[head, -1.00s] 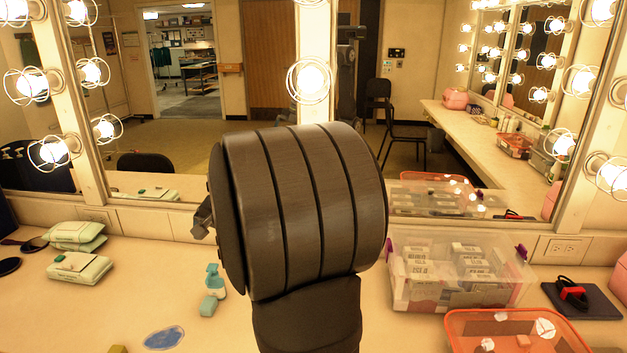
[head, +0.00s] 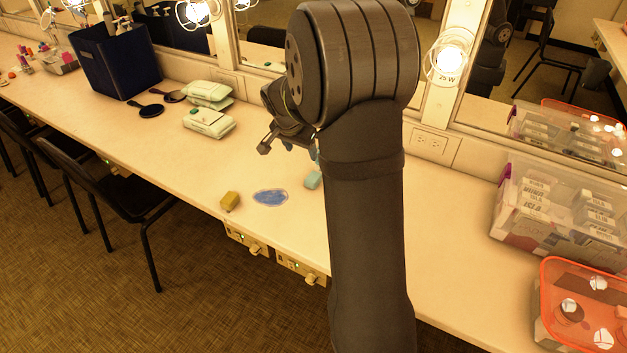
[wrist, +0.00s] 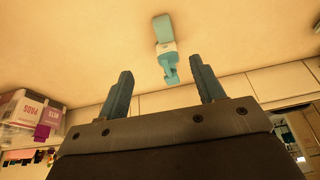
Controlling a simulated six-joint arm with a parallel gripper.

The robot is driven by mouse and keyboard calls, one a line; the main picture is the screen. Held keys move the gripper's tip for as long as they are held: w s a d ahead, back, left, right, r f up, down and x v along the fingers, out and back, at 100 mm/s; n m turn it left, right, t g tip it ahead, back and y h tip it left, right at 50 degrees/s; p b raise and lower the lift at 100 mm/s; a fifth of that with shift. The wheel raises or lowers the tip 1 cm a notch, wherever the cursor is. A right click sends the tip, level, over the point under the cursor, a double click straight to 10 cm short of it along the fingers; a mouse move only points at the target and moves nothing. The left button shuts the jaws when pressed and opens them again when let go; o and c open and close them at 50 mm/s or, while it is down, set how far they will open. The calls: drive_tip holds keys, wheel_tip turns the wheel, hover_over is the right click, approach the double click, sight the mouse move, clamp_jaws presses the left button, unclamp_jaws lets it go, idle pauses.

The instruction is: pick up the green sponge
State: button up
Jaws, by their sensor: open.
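A small blue-green block (head: 313,180), the best match for the green sponge, lies on the counter just left of my upright arm in the head view. In the wrist view the block (wrist: 162,23) is at the top centre, beyond my fingertips and apart from them. My gripper (wrist: 161,72) is open and empty, fingers wide apart. In the head view my gripper (head: 285,138) is above the counter, partly hidden by my wrist.
A yellow block (head: 229,201) and a flat blue patch (head: 270,197) lie left of the blue-green block. Wipes packs (head: 209,122) sit farther back left. A clear bin (head: 560,215) and an orange basket (head: 580,300) stand at right. Mirrors line the back.

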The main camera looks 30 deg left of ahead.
drive_tip(key=x, duration=1.2)
drive_tip(key=shift+a+f, duration=0.2)
drive_tip(key=shift+a, duration=0.2)
drive_tip(key=shift+x, duration=2.9)
drive_tip(key=shift+d, duration=0.15)
drive_tip(key=shift+c, duration=0.2)
drive_tip(key=c, duration=1.1)
drive_tip(key=shift+r, duration=0.2)
